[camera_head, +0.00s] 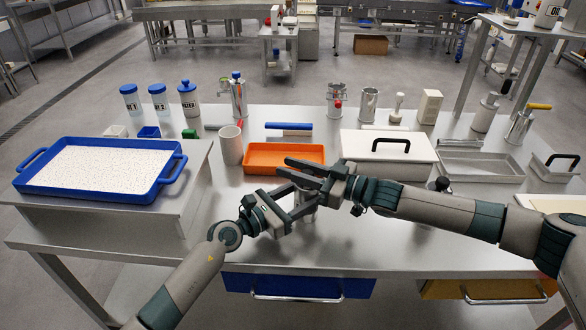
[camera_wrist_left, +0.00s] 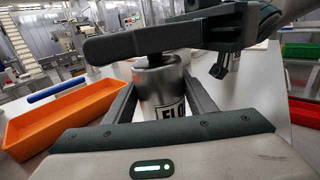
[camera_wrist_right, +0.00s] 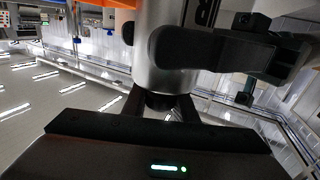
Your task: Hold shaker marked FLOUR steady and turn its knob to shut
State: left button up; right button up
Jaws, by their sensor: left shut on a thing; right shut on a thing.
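The metal shaker (camera_wrist_left: 158,84) stands upright, and its label shows "FLO" in the left wrist view; the rest of the label is hidden. My left gripper (camera_head: 300,204) is shut around its body, one finger on each side. In the head view the shaker is mostly hidden by both grippers. The knob's marking and how far it is turned cannot be seen.
An orange tray (camera_head: 257,158) lies just behind the grippers, with a white mug (camera_head: 231,145) to its left. A white lidded box (camera_head: 385,165) stands behind my right arm. A blue tray (camera_head: 160,184) of white filling is at left.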

pick_arm(q)
jog(key=shift+d, duration=0.1)
pick_arm(e)
jog(key=shift+a+m+t+h, duration=0.25)
jog(key=shift+m+t+h, duration=0.15)
jog(key=shift+m+t, duration=0.55)
pick_arm(q)
jog(key=shift+s, duration=0.1)
jog(key=shift+d, duration=0.1)
jog(key=shift+f, duration=0.1)
pick_arm(e)
jog(key=m+t+h, duration=0.1)
jog(key=w+d+m+t+h, duration=0.1)
jog(key=t+h, duration=0.1)
jog(key=m+t+h, duration=0.1)
jog(key=m+t, duration=0.1)
jog(key=shift+w+d+r+h, duration=0.1)
jog(key=shift+w+d+h, duration=0.05)
jog(key=shift+h, duration=0.25)
jog(key=shift+w+d, duration=0.1)
jog(key=shift+d, duration=0.1)
jog(key=o, duration=1.1)
